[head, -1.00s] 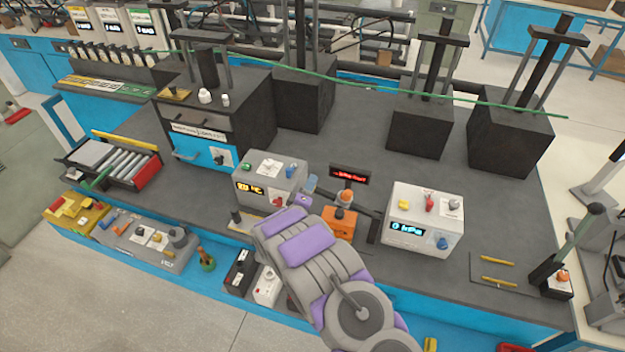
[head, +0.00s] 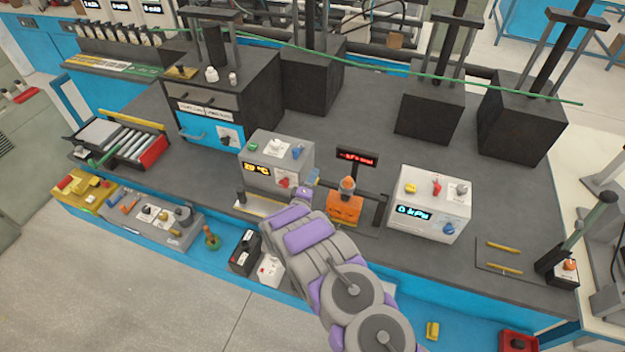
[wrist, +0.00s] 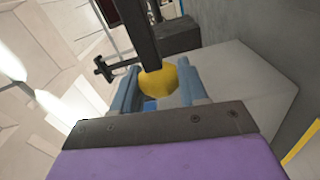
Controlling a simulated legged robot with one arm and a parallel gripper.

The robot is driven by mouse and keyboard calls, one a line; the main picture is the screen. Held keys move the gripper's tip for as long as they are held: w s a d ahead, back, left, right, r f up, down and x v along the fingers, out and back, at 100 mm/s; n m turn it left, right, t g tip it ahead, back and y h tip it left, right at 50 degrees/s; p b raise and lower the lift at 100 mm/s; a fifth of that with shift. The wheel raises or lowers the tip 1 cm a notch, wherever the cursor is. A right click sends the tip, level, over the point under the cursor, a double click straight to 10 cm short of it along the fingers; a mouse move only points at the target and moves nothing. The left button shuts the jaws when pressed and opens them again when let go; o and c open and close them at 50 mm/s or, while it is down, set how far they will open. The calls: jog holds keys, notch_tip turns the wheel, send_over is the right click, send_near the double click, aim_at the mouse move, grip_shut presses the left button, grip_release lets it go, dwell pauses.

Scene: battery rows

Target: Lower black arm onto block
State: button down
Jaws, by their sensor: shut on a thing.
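My gripper (head: 313,178) is between the grey °C box and the orange block (head: 345,209), at the front of the bench. In the wrist view its two blue fingers (wrist: 158,90) are closed on a yellow rounded piece (wrist: 158,82). A dark bar (wrist: 140,35) runs down from the top of that view to the yellow piece; whether they are joined is unclear. In the head view a thin black arm (head: 379,212) stands at the right of the orange block. An orange-topped knob (head: 347,184) is above the block. The exact contact is too small to see in the head view.
The grey °C box (head: 277,160) is close on the left. The white kPa box (head: 430,205) is on the right. A small red display (head: 357,160) stands behind the orange block. Large black blocks (head: 430,110) stand at the back. The bench middle is clear.

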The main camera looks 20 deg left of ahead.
jog(key=shift+s+d+f, duration=0.1)
jog(key=shift+d+f, duration=0.05)
jog(key=shift+f, duration=0.35)
jog(key=c, duration=1)
grip_release()
jog(key=o, duration=0.3)
jog(key=shift+r, duration=0.1)
jog(key=s, duration=1.7)
jog(key=shift+a, duration=0.4)
